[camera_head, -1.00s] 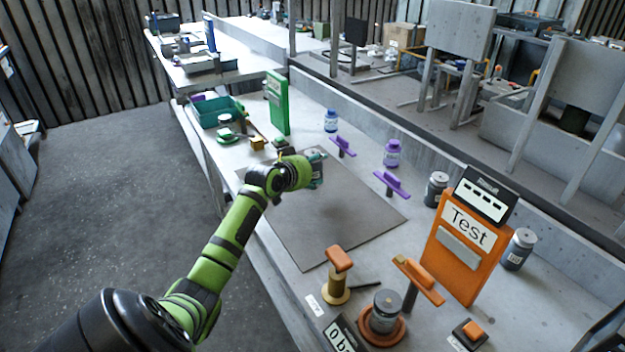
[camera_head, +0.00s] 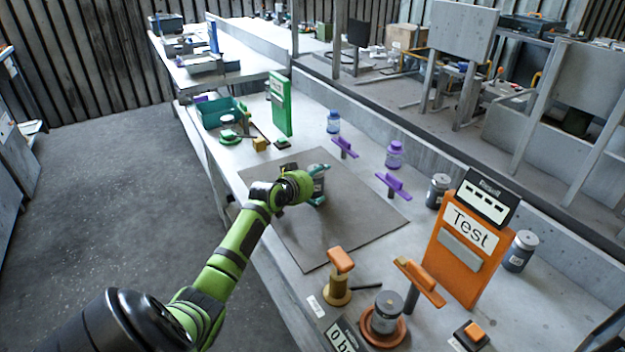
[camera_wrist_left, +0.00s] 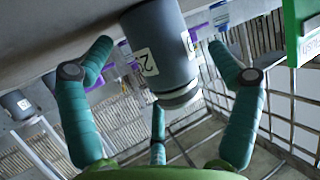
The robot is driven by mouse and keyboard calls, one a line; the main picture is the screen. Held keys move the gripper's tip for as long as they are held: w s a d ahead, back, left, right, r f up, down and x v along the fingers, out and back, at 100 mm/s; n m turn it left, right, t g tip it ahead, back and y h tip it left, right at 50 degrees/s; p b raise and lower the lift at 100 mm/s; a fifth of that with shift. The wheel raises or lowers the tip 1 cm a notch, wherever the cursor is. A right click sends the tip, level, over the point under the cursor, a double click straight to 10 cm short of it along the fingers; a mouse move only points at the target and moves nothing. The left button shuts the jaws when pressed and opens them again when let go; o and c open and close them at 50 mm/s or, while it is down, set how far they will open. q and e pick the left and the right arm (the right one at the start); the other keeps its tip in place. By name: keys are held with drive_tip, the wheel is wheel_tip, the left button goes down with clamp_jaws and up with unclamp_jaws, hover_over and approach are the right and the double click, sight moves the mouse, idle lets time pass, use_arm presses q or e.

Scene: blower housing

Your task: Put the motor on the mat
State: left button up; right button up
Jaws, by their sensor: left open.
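The motor, a grey cylinder with white labels (camera_wrist_left: 160,45), fills the upper middle of the left wrist view. In the head view it (camera_head: 319,186) shows partly behind my left gripper, over the dark grey mat (camera_head: 350,225). It looks upright, and its base is cut off in the wrist view, so contact with the mat cannot be told. My left gripper (camera_head: 314,187) is open, its teal fingers (camera_wrist_left: 160,115) spread around the motor with visible gaps. My right gripper is not in view.
An orange Test panel (camera_head: 462,245) and an orange-based grey cylinder (camera_head: 387,312) stand at the front right. Purple-topped stands (camera_head: 392,186) and bottles line the mat's right side. A green panel (camera_head: 279,103) and teal bin (camera_head: 217,113) stand behind. The mat's front part is clear.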

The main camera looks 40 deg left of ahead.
use_arm(q)
drive_tip(key=v, duration=1.2)
